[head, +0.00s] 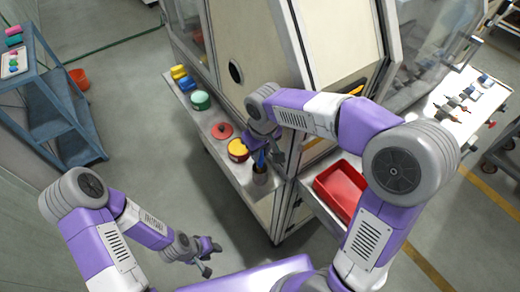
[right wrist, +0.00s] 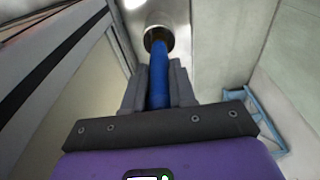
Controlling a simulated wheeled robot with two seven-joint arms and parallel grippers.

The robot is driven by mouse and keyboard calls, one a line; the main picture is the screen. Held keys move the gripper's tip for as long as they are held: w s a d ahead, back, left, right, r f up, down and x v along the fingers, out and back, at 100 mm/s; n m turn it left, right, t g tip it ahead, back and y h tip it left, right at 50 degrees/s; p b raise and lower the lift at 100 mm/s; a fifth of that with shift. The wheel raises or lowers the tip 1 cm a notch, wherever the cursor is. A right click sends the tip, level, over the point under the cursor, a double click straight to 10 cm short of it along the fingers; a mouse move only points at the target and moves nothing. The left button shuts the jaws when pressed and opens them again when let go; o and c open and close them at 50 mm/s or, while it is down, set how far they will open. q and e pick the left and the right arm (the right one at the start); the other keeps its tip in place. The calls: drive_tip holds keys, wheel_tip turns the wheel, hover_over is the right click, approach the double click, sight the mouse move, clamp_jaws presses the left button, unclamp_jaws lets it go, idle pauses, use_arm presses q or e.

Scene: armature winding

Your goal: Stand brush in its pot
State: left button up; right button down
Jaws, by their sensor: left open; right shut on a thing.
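The brush (right wrist: 159,80) has a blue handle, and my right gripper (right wrist: 159,92) is shut on it. In the head view, my right gripper (head: 259,143) is above the front corner of the machine's side ledge, with the blue brush (head: 260,158) pointing down below it. The small metal pot (head: 261,178) stands on the ledge directly under the brush. In the right wrist view, the brush's far end meets the dark mouth of the pot (right wrist: 171,27); how deep it reaches is hidden. My left gripper (head: 206,256) is open and empty, low over the floor.
On the ledge behind the pot are a yellow-and-red tin (head: 238,150), a red round lid (head: 222,131), a green tin (head: 200,100) and yellow and blue pieces (head: 182,77). A red tray (head: 340,188) lies to the right. A blue shelf cart (head: 48,100) stands left.

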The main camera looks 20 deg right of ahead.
drive_tip(key=c, duration=0.8)
unclamp_jaws()
drive_tip(key=shift+c, duration=0.2)
drive_tip(key=shift+r, duration=0.1)
drive_tip(key=r, duration=0.5)
drive_tip(key=r+p, duration=0.1)
drive_tip(key=r, duration=0.1)
drive_tip(key=shift+s+d+r, duration=0.1)
drive_tip(key=shift+s+r, duration=0.1)
drive_tip(key=shift+s, duration=0.2)
